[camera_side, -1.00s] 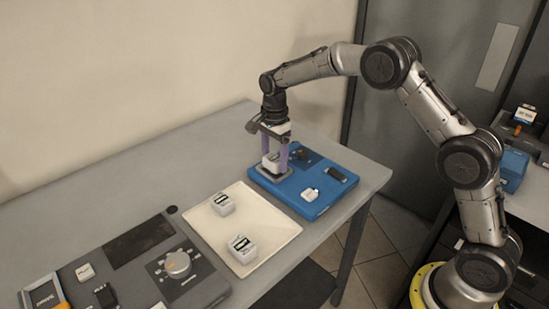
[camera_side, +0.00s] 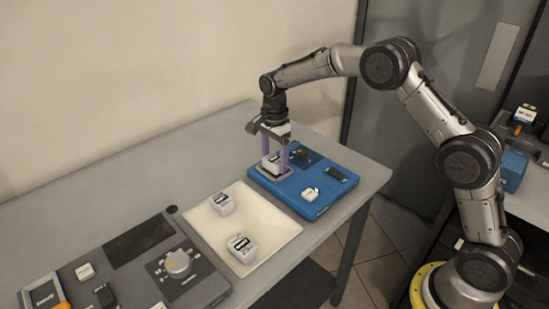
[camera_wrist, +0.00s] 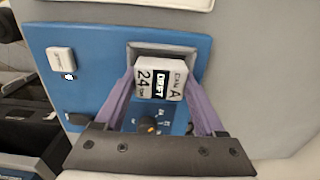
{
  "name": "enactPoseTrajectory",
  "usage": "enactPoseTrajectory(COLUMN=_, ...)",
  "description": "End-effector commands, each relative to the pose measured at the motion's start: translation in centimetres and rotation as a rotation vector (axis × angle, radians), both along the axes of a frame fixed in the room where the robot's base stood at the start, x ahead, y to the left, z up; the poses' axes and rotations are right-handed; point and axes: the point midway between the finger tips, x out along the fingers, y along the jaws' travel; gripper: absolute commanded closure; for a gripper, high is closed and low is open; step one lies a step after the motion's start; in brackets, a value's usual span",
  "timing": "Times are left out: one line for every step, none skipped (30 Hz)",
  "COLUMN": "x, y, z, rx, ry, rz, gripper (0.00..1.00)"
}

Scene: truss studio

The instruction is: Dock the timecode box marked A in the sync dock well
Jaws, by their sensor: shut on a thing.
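The timecode box marked A (camera_wrist: 160,79) is a white block whose face reads "A", "DRIFT" and "24". In the side view the box (camera_side: 270,163) is between the purple fingers of my gripper (camera_side: 275,166). My gripper (camera_wrist: 160,88) is shut on the box, one finger on each side. The sync dock (camera_side: 316,205) is a blue unit at the table's right end. Its well has a grey rim (camera_side: 272,178), which also shows in the wrist view (camera_wrist: 165,47).
A small white block (camera_side: 310,194) and a dark piece (camera_side: 336,174) sit on the dock. A dark control panel (camera_side: 205,285) lies further left.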

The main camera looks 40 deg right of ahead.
Motion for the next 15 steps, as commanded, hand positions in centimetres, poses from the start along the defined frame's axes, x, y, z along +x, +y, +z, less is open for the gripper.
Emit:
enactPoseTrajectory(x=-0.01, y=0.0, z=-0.11, rx=0.0, ry=0.0, rz=0.0, gripper=0.87)
enactPoseTrajectory(x=-0.01, y=0.0, z=-0.17, rx=0.0, ry=0.0, rz=0.0, gripper=0.87)
enactPoseTrajectory(x=0.0, y=0.0, z=-0.2, rx=0.0, ry=0.0, rz=0.0, gripper=0.87)
enactPoseTrajectory(x=0.0, y=0.0, z=-0.18, rx=0.0, ry=0.0, rz=0.0, gripper=0.87)
enactPoseTrajectory(x=0.0, y=0.0, z=-0.17, rx=0.0, ry=0.0, rz=0.0, gripper=0.87)
enactPoseTrajectory(x=0.0, y=0.0, z=-0.15, rx=0.0, ry=0.0, rz=0.0, gripper=0.87)
enactPoseTrajectory(x=0.0, y=0.0, z=-0.13, rx=0.0, ry=0.0, rz=0.0, gripper=0.87)
enactPoseTrajectory(x=0.0, y=0.0, z=-0.09, rx=0.0, ry=0.0, rz=0.0, gripper=0.87)
enactPoseTrajectory(x=0.01, y=0.0, z=-0.02, rx=0.0, ry=0.0, rz=0.0, gripper=0.87)
enactPoseTrajectory(x=0.01, y=0.0, z=0.05, rx=0.0, ry=0.0, rz=0.0, gripper=0.87)
enactPoseTrajectory(x=0.02, y=0.0, z=0.12, rx=0.0, ry=-0.001, rz=0.0, gripper=0.87)
enactPoseTrajectory(x=0.03, y=0.0, z=0.23, rx=0.0, ry=-0.001, rz=0.0, gripper=0.87)
enactPoseTrajectory(x=0.02, y=0.0, z=0.31, rx=0.0, ry=-0.001, rz=0.0, gripper=0.87)
enactPoseTrajectory(x=0.02, y=0.0, z=0.4, rx=0.0, ry=-0.001, rz=0.0, gripper=0.87)
enactPoseTrajectory(x=0.02, y=0.0, z=0.51, rx=0.0, ry=-0.001, rz=0.0, gripper=0.87)
